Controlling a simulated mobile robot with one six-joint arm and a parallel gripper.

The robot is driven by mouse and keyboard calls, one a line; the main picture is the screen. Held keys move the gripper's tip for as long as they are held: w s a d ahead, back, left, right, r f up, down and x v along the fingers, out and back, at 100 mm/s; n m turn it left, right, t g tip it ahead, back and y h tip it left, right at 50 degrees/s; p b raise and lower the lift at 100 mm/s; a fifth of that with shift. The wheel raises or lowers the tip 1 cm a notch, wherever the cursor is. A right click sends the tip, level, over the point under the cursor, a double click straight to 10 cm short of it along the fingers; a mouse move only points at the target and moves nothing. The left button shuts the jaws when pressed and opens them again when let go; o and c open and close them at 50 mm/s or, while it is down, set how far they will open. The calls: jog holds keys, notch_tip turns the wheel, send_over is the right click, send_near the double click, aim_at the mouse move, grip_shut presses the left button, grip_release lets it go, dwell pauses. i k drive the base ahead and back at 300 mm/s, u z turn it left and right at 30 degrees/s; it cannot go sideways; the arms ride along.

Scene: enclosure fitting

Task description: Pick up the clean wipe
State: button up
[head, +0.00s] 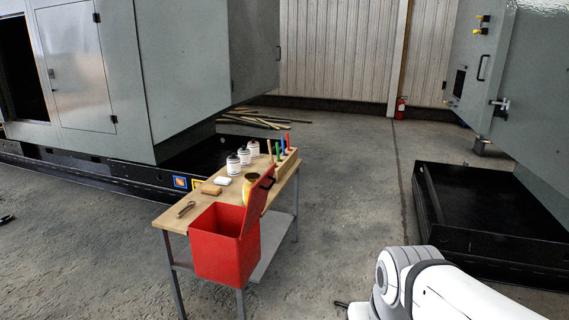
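A small white folded piece (222,181), which looks like the clean wipe, lies flat on the wooden top of the workbench (172,222). It is just right of a tan block or sponge (211,189) and in front of the jars. My white arm (440,285) shows at the bottom right, well away from the bench. A small dark piece beside it, at the bottom edge, may be part of my gripper (342,304). Its fingers cannot be made out, and nothing is seen held.
Jars (244,156), a metal tool (185,209), a yellowish roll (247,190) and coloured upright handles (283,146) are on the bench. Grey enclosures (190,70) stand left and right. The floor right of the bench is clear.

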aim_at(219, 180)
jog(key=z, duration=0.4)
jog(key=i, duration=1.55)
jog(key=u, duration=0.2)
jog(key=i, duration=1.4)
jog(key=u, duration=1.5)
jog(key=i, duration=0.7)
jog(key=u, duration=0.4)
